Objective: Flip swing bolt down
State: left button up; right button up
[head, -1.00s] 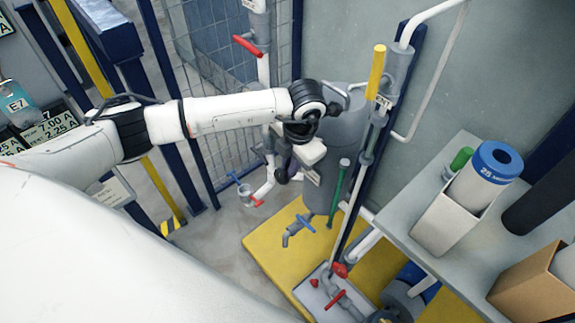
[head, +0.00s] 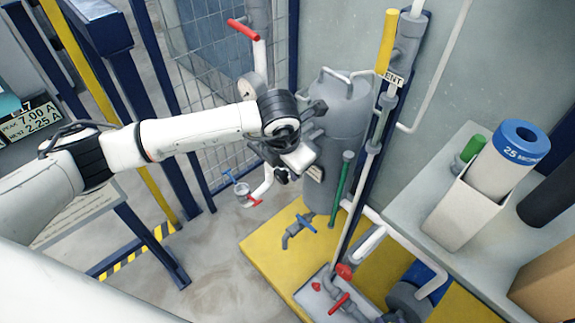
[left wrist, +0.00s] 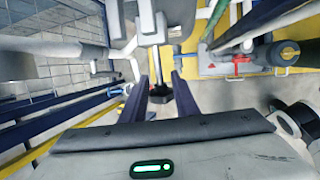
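My left gripper (left wrist: 160,82) is open, its two dark fingers apart in the left wrist view. A grey swing bolt with a dark nut (left wrist: 160,93) shows between the fingers; I cannot tell whether they touch it. In the head view, a dark knob (head: 281,176) shows just below my left gripper (head: 298,157), beside the grey cylindrical vessel (head: 340,112). My gripper and wrist hide part of the vessel's left side, and the fingers are hard to make out there. My right gripper is not in view.
A vertical pipe with a yellow handle (head: 388,40) stands right of the vessel. A green tube (head: 342,185) and blue-handled tap (head: 305,223) are near its base on a yellow platform (head: 262,262). A red-handled valve (head: 243,30) and mesh fence are behind. A shelf (head: 425,205) is at right.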

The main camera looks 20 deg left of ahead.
pick_arm(q)
jog(key=v, duration=1)
jog(key=shift+s+r, duration=0.1)
jog(key=shift+r, duration=0.05)
